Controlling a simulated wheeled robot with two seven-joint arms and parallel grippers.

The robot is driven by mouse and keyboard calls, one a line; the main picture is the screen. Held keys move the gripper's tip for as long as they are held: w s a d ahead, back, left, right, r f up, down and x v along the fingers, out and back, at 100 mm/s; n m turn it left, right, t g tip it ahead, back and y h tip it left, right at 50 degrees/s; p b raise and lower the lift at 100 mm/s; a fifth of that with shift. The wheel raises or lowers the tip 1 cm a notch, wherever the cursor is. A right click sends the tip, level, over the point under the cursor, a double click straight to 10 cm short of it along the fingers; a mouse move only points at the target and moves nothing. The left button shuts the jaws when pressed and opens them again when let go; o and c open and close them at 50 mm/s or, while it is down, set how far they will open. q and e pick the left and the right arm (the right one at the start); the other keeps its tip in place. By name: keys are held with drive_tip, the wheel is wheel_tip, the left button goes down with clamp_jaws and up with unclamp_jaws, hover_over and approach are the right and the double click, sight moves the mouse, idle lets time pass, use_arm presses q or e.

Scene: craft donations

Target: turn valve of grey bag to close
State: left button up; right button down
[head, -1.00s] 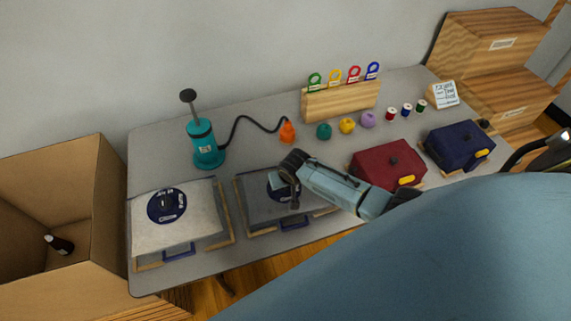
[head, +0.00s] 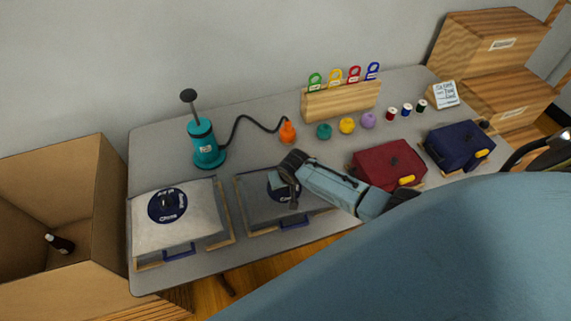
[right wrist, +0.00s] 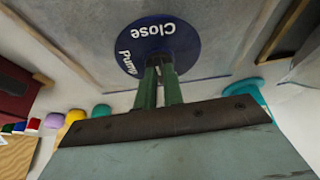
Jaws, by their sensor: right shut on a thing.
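The grey bag (head: 252,213) lies flat in a wooden frame near the middle front of the table. Its valve is a dark blue disc (head: 273,181), partly covered by my right gripper (head: 284,193) in the head view. In the right wrist view the valve disc (right wrist: 180,38) reads "Close" and "Pump". There the green fingers of my right gripper (right wrist: 159,72) are shut on the valve's knob at the disc's edge nearest the camera. The knob is mostly hidden between the fingers, so its exact setting cannot be read. My left gripper is not in view.
A white bag (head: 205,225) with a similar valve lies left of the grey one. A teal pump (head: 208,152) with a black hose stands behind. Red (head: 385,160) and navy (head: 455,146) bags lie to the right. A cardboard box (head: 100,210) stands left of the table.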

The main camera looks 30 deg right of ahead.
idle(0.6)
drive_tip(key=c, duration=1.5)
unclamp_jaws()
drive_tip(key=shift+r, duration=0.1)
drive_tip(key=shift+s+r, duration=0.15)
drive_tip(key=shift+r, duration=0.15)
drive_tip(key=p+v, duration=0.3)
drive_tip(key=v, duration=0.9)
drive_tip(key=shift+s+r, duration=0.2)
drive_tip(key=shift+a, duration=0.1)
